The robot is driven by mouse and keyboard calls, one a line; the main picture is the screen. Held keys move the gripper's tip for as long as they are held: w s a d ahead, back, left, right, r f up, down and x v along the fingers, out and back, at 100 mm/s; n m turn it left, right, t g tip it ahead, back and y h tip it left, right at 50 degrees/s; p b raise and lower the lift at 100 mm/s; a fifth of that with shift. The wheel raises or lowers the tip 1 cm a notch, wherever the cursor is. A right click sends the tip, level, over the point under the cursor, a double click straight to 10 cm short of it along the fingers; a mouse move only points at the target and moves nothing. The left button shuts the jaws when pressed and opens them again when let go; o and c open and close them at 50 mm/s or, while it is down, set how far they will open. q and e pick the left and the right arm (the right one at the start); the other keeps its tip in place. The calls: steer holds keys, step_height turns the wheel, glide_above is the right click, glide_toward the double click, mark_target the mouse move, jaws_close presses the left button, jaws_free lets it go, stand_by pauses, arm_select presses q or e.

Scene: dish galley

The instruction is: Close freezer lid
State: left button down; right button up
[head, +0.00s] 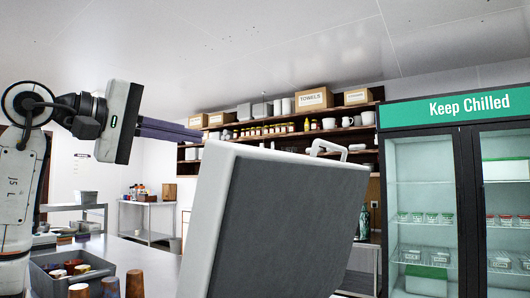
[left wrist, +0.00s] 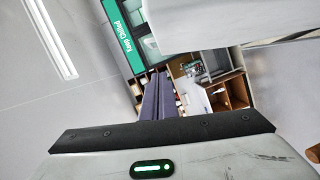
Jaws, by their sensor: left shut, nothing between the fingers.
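The freezer lid (head: 285,222) stands raised and tilted in the middle of the head view, its grey inner panel framed by a white edge. A white handle (head: 328,147) shows at its top. My left gripper (head: 199,136) is shut and empty, just left of the lid's upper left corner; I cannot tell whether it touches. In the left wrist view, its dark fingers (left wrist: 158,97) lie together, with a pale surface, likely the lid (left wrist: 225,24), at upper right. The freezer body is hidden or out of view. My right gripper is not in view.
A glass-door cooler (head: 425,180) stands at right. Loaded shelves (head: 285,135) line the back wall. The air above the lid is clear.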

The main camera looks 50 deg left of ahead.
arm_select(q)
steer(key=shift+w+d+f+p, duration=0.25)
steer(key=shift+w+d+p, duration=0.35)
steer(key=shift+w, duration=1.15)
steer(key=shift+w+d+f+p, duration=0.35)
steer(key=shift+w+p, duration=0.4)
steer(key=shift+w, duration=1.05)
steer(key=shift+w+d+f+p, duration=0.15)
steer(key=shift+w+d+p, duration=0.45)
steer(key=shift+w, duration=1.15)
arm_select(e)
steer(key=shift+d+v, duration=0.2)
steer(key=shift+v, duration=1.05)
